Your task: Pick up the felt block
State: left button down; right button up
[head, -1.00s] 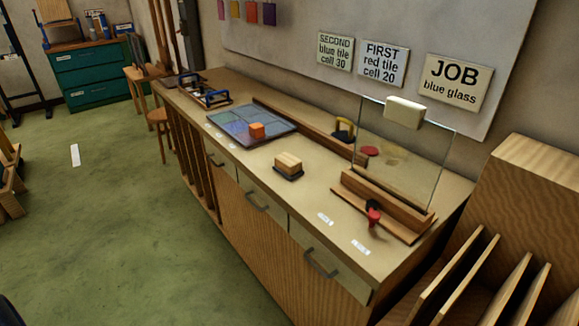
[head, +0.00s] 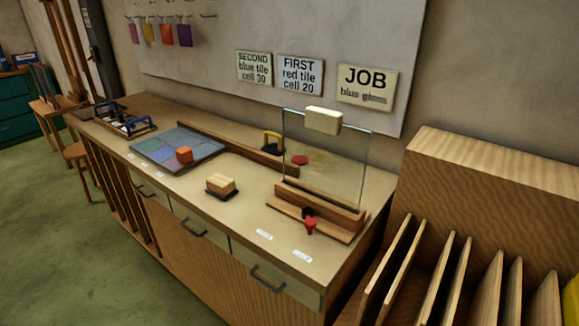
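A light wooden block with a dark, felt-like base (head: 221,186) sits on the workbench (head: 200,215) near its front edge, left of the glass stand. It looks like the felt block. A cream block (head: 323,121) sits on the top edge of an upright clear glass pane (head: 345,160); I cannot tell its material. Neither of my grippers is in view.
The pane stands in a wooden holder (head: 318,203) with a red-handled clamp (head: 310,225). A leaded panel (head: 155,150) with an orange block (head: 184,155) lies to the left. A slotted wooden rack (head: 480,170) stands at the right. Green floor (head: 60,240) is clear at left.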

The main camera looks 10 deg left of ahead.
aim_at(220, 186)
jog(key=i+j, duration=0.4)
jog(key=j, duration=0.25)
jog(key=i+j+z, duration=0.1)
jog(key=i+j, duration=0.1)
jog(key=j, duration=0.1)
